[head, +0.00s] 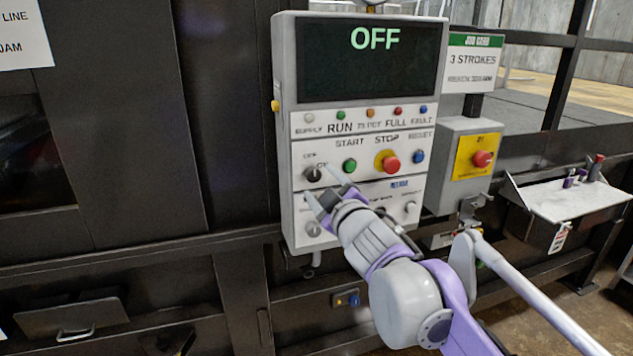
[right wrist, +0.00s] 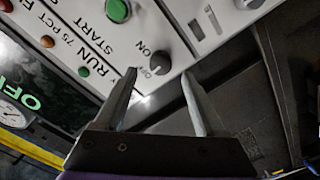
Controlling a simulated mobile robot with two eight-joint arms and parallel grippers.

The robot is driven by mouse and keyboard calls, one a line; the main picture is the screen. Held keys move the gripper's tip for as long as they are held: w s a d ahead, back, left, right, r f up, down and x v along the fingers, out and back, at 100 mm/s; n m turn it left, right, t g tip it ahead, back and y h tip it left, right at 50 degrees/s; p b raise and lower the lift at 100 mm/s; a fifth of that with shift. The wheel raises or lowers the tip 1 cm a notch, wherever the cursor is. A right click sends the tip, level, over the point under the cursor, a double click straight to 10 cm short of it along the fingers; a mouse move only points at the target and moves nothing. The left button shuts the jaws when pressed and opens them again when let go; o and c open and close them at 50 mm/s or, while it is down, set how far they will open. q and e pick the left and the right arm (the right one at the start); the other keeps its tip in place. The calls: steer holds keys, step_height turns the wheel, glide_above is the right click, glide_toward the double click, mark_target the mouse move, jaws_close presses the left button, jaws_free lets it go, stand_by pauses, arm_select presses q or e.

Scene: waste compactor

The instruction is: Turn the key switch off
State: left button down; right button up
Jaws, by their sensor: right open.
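The key switch (head: 313,173) is a small dark round knob at the left of the grey control panel (head: 285,130), beside OFF and ON labels. It also shows in the right wrist view (right wrist: 160,63). Which label it points at is too small to tell. The panel's dark display (head: 370,75) reads OFF in green. My right gripper (head: 321,182) is open and empty just in front of the switch. In the right wrist view its two fingertips (right wrist: 158,74) lie on either side of the knob, which appears slightly beyond them. My left gripper is not in view.
The green start button (head: 349,166), red stop button (head: 391,164) and blue button (head: 418,157) sit right of the switch. More knobs lie below.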

steer(key=b+v, duration=0.1)
steer(key=v, duration=0.5)
steer(key=shift+s, duration=0.2)
steer(key=s+d+f+m+g+h, duration=0.2)
steer(key=s+d+f+m, duration=0.15)
steer(key=f, duration=0.35)
steer(key=s+d+f+m+g+h, duration=0.1)
steer(key=s+d+f+m+h, duration=0.15)
steer(key=d+f, duration=0.35)
steer(key=s+d+f+m+g+h, duration=0.2)
steer(key=s+d+f+m, duration=0.15)
steer(key=f, duration=0.35)
steer(key=s+d+f+m+g, duration=0.1)
steer(key=s+f+m+g, duration=0.2)
steer(key=s+f, duration=1.4)
steer(key=f+g, duration=0.2)
steer(key=g, duration=0.1)
steer(key=shift+d+y, duration=0.15)
steer(key=shift+y, duration=0.2)
steer(key=shift+m, duration=0.25)
